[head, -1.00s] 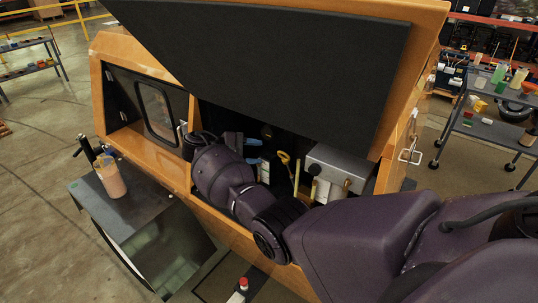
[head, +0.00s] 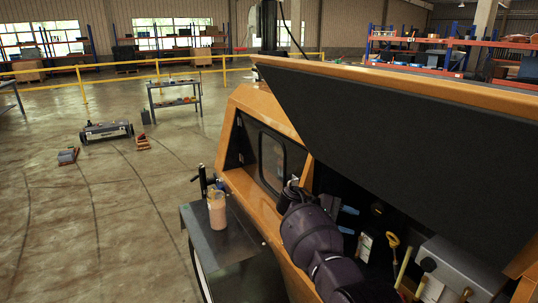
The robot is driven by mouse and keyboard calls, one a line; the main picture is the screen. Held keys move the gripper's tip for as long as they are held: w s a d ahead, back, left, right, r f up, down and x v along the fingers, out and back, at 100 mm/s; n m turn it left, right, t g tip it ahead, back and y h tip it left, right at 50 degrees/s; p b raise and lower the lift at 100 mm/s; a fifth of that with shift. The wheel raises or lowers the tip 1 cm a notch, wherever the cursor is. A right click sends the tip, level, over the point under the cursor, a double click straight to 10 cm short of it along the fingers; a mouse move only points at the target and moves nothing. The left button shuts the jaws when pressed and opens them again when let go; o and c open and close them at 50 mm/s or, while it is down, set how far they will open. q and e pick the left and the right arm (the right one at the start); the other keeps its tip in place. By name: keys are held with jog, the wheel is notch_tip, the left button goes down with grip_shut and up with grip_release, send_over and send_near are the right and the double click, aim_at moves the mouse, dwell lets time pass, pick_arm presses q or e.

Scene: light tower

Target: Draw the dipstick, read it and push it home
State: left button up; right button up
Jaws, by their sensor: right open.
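A yellow loop handle (head: 392,241), which looks like the dipstick's, stands inside the open engine bay. A pale yellow rod (head: 403,268) rises beside it. Where the dipstick goes in lower down is hidden. My right arm reaches in from the bottom edge across the bay. My right gripper (head: 291,193) is open, at the left of the bay near the windowed panel, well apart from the yellow handle. Its fingertips are small and dark, and I see nothing held in them. My left gripper is not in view.
The raised dark-lined hood (head: 400,135) hangs over the bay. A grey metal box (head: 460,268) sits right of the yellow handle. A cart (head: 225,243) at left carries a jar (head: 217,210) and a dark upright tool (head: 203,180).

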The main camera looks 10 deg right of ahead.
jog(key=w+a+r+t+y, duration=0.3)
jog(key=w+t+y, duration=0.2)
jog(key=w+t, duration=0.65)
jog(key=s+f+m+t+y, duration=0.1)
jog(key=s+f+y, duration=0.2)
jog(key=s+f, duration=0.5)
jog(key=s+d+f+m+t+y, duration=0.1)
jog(key=s+f+y, duration=0.2)
jog(key=s, duration=1.9)
jog(key=s+d+f+m+t+y, duration=0.1)
jog(key=s+f+t+y, duration=0.1)
jog(key=s+f, duration=1.2)
jog(key=shift+s+m+y, duration=0.4)
jog(key=shift+s+y, duration=0.1)
jog(key=shift+s, duration=0.15)
jog(key=shift+d, duration=0.1)
